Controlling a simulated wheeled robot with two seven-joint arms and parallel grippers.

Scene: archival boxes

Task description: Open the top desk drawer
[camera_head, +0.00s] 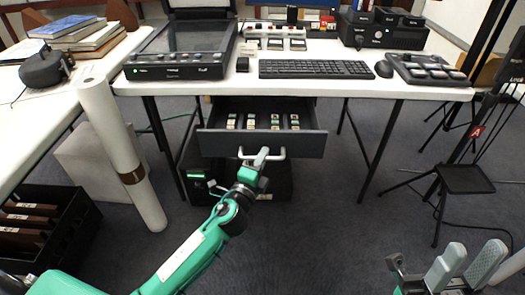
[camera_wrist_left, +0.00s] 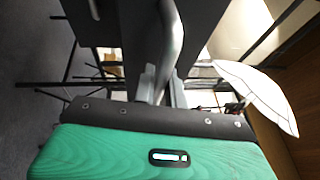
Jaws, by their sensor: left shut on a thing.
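The top desk drawer (camera_head: 310,146) has a dark grey front and stands pulled out from under the white desk. Its inside shows, with several small light items in rows. A pale bar handle (camera_head: 280,155) is on its front. My left gripper (camera_head: 261,158) is at the handle and shut on it. The close left wrist view shows grey finger parts (camera_wrist_left: 165,50) against a dark panel; the exact contact is hard to see there. My right gripper (camera_head: 466,264) is at the lower right, its two grey fingers apart and empty, away from the drawer.
The desk (camera_head: 340,88) carries a scanner (camera_head: 182,52), a keyboard (camera_head: 315,69) and a mouse (camera_head: 384,69). A white roll (camera_head: 122,155) leans left of the drawer. A dark crate (camera_head: 75,235) stands at lower left. The carpet (camera_head: 320,230) before the drawer is clear.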

